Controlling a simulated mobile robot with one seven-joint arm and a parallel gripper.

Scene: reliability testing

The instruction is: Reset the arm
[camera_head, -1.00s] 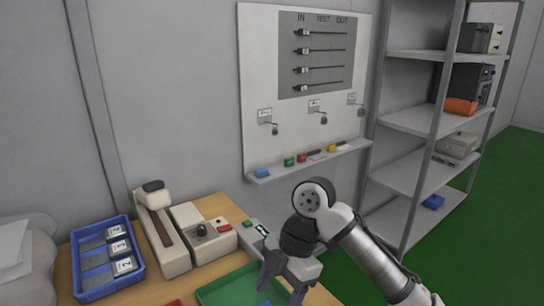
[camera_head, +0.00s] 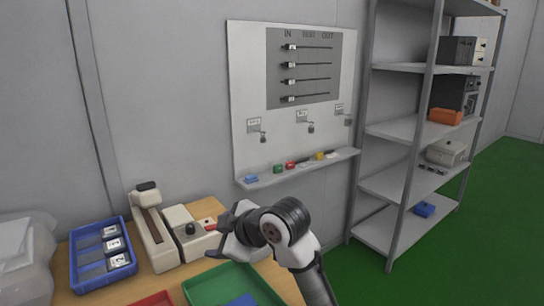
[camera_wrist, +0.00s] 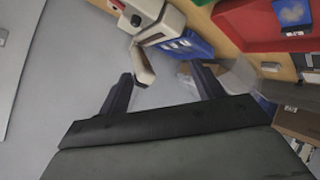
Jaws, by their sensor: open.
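My gripper (camera_wrist: 160,92) shows in the wrist view with its two dark fingers spread apart and nothing between them. In the head view my gripper (camera_head: 222,240) is raised over the table's right part, in front of the beige tester device. My arm is folded, with its wrist joint in front of the wall. The wooden table (camera_head: 75,278) lies below the arm. The green tray (camera_head: 212,290) sits on it just below my gripper, with something blue inside.
A blue bin (camera_head: 84,248) with several labelled items stands at the table's left, beside a beige lever device (camera_head: 150,232). A red tray (camera_head: 152,300) is at the front edge. A wall board (camera_head: 245,100) with a ledge and a grey shelf (camera_head: 400,128) stand behind. Green floor at right is clear.

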